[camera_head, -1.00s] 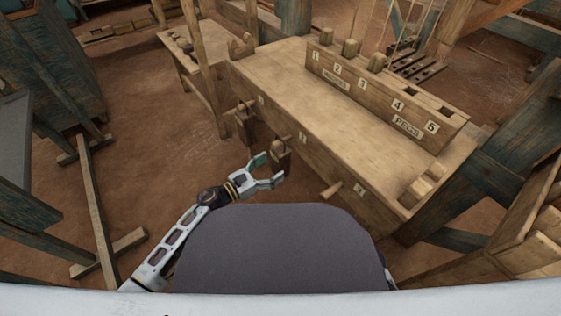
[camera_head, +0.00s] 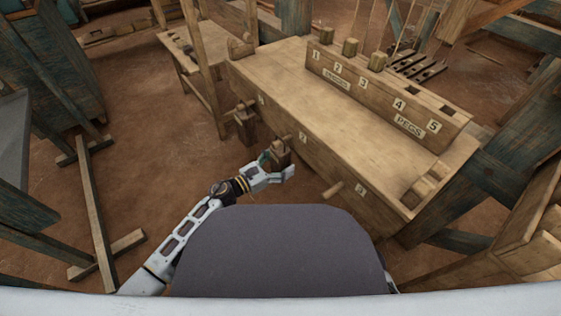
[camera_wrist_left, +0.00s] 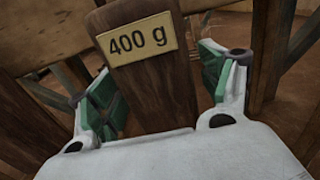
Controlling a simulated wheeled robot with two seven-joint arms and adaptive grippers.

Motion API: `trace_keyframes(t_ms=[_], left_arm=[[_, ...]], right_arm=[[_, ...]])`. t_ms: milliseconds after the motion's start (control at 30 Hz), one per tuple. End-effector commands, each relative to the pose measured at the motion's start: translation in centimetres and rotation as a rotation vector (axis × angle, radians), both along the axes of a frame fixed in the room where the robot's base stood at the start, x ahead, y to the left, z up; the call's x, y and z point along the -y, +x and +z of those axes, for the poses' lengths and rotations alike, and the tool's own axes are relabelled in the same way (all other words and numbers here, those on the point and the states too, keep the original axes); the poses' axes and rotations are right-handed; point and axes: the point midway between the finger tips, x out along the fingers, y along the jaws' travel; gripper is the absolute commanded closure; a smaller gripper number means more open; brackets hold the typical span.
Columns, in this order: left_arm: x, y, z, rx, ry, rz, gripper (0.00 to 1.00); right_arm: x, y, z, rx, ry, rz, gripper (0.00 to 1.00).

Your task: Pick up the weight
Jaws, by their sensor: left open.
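In the left wrist view the weight (camera_wrist_left: 150,85) fills the middle and bears a pale label reading "400 g". My left gripper (camera_head: 279,168) is at this weight. In the left wrist view the open fingers with green pads (camera_wrist_left: 160,88) stand on either side of the weight. A gap shows beside the right finger. The weight's lower part is hidden by my gripper. My right gripper is not in view.
A second wooden weight (camera_head: 245,128) hangs further left on the bench. A bare peg (camera_head: 333,190) sticks out to the right. The bench (camera_head: 300,100) carries a numbered rack (camera_head: 385,95) marked PEGS. Open dirt floor (camera_head: 140,150) lies to the left.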

Motion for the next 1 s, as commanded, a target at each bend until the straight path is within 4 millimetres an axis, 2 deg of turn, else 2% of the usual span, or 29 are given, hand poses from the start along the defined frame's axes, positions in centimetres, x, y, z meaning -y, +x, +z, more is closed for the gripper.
trace_keyframes(t_ms=[67,500,533,1000], left_arm=[[-0.02,-0.01,-0.01,0.000,0.000,0.000,0.25],[-0.02,-0.02,-0.01,0.000,0.000,0.000,0.82],[0.00,0.02,0.12,0.002,-0.001,0.000,0.84],[0.00,0.04,0.60,0.002,-0.001,0.000,0.84]], right_arm=[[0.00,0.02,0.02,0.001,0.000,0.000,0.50],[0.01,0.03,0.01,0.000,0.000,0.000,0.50],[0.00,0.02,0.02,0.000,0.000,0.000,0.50],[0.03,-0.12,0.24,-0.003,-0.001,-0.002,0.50]])
